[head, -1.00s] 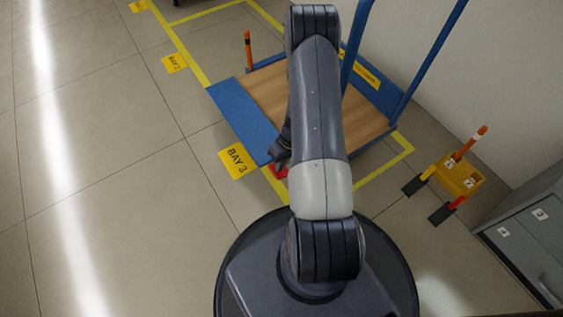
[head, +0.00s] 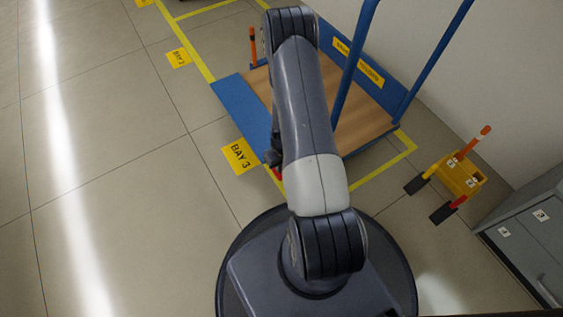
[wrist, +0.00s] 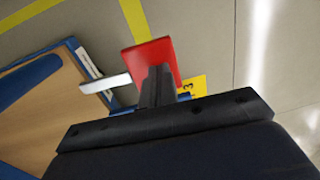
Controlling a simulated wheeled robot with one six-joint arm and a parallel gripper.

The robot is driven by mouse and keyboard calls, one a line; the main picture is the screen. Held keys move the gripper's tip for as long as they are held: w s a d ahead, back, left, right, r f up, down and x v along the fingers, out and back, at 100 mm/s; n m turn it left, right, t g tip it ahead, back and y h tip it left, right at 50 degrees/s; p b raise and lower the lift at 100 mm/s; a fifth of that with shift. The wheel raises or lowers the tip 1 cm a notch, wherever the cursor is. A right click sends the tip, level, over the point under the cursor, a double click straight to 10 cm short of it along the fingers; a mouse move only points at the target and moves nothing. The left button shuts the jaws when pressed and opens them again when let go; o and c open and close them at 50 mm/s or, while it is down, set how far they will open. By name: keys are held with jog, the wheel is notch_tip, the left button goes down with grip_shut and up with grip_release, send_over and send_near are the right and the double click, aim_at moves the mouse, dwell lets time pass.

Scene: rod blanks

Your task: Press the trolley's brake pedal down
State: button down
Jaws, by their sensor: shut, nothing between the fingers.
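The trolley (head: 235,105) is blue with a wooden deck and blue handle posts. It stands on the floor inside a yellow-taped bay, partly behind my arm. Its red brake pedal (wrist: 148,58) shows in the wrist view on a pale lever (wrist: 105,84) sticking out from the trolley's edge. In the head view only a sliver of the pedal (head: 278,173) shows beside my arm. My gripper (wrist: 157,72) is shut and empty, its fingertips overlapping the pedal in the wrist view. I cannot tell whether they touch it, or how far down the pedal is.
A yellow BAY 3 floor label (head: 240,156) lies beside the trolley's near corner. An orange post (head: 253,47) rises by the trolley's far-left side. The floor at the left is clear.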

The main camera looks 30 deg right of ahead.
aim_at(278, 174)
jog(key=shift+a+f+b, duration=0.15)
jog(key=shift+f+b, duration=0.15)
jog(key=shift+f, duration=0.2)
jog(key=shift+a+f+b, duration=0.15)
jog(key=shift+f+b, duration=0.1)
jog(key=shift+f, duration=0.25)
jog(key=shift+s+a+f+b, duration=0.1)
jog(key=shift+a+f+b, duration=0.1)
jog(key=shift+f+b, duration=1.3)
jog(key=a+r+p, duration=0.4)
jog(key=r+p, duration=0.2)
jog(key=r, duration=0.8)
jog(key=shift+f, duration=0.1)
